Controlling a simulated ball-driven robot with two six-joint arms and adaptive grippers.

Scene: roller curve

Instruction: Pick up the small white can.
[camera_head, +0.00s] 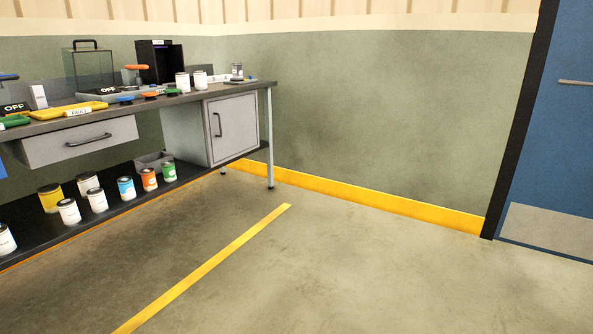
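Two small white cans stand upright side by side on the workbench top, the left one (182,82) and the right one (200,80). More white cans stand on the lower shelf: one (69,211) near the front, one (97,200) to its right, one (87,183) behind, and one (5,240) cut by the left edge. I cannot tell which white can the task means. Neither of my grippers is in view.
The workbench (262,86) runs along the left, with tools, a yellow tray (50,113) and a black box (160,62) on top. Coloured cans, including a blue one (126,188), share the lower shelf. A blue door (560,130) is at right. The floor (370,270) is clear.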

